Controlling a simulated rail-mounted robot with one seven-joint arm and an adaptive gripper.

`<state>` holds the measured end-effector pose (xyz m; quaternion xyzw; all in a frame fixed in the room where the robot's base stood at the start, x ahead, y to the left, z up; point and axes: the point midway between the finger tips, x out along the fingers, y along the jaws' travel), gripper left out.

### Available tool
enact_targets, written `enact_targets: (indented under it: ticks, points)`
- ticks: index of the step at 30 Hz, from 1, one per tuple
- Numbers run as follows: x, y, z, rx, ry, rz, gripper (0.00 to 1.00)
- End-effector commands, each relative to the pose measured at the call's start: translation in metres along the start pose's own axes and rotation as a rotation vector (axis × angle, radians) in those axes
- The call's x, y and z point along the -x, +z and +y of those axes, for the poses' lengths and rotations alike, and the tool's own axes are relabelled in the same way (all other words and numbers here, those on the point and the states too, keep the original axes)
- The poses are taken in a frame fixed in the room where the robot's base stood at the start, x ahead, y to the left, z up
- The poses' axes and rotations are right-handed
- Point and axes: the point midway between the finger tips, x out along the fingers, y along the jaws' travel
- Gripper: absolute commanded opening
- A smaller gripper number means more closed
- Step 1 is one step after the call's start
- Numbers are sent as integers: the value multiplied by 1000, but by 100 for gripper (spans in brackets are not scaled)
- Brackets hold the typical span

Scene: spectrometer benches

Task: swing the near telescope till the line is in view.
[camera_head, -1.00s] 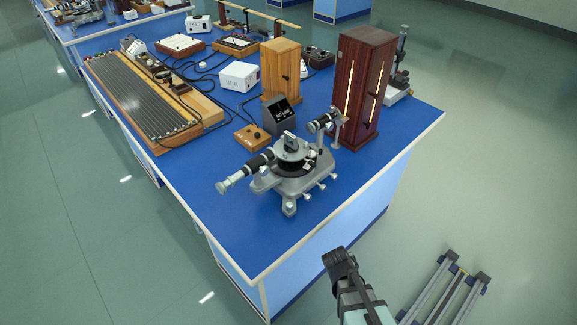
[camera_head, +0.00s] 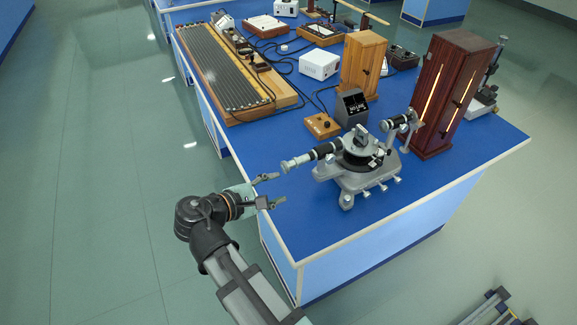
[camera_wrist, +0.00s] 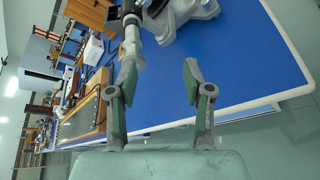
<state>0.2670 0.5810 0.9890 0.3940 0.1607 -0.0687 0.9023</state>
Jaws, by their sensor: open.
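The spectrometer (camera_head: 362,172) stands on the near blue bench, grey with a black round table. Its telescope (camera_head: 312,158), a black tube with a silver eyepiece, points left toward the bench's left edge. Its other tube (camera_head: 400,122) points at the lamp housing. My gripper (camera_head: 277,188) is open, at the bench's left edge just below and left of the eyepiece. In the wrist view the telescope (camera_wrist: 131,45) reaches down to the left finger of my gripper (camera_wrist: 160,80); I cannot tell whether they touch. A dark display box (camera_head: 352,107) stands behind; its text is too small to read.
A tall dark red lamp housing (camera_head: 437,125) with a glowing slit stands right of the spectrometer. A wooden cabinet (camera_head: 362,68), a small wooden box (camera_head: 321,125) and a long ribbed board (camera_head: 222,75) stand behind. The bench's front corner is clear.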

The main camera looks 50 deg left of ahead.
Motion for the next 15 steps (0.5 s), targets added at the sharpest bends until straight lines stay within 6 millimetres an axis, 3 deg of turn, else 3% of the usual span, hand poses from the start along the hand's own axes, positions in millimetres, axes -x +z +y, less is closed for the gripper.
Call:
enact_targets:
  ticks: [3,6,11,15]
  points:
    - [25,-1,21,15,76,-1,51]
    - [31,1,28,21,101,-5,51]
    - [19,2,31,22,104,-6,51]
    - [-3,3,33,22,101,-7,51]
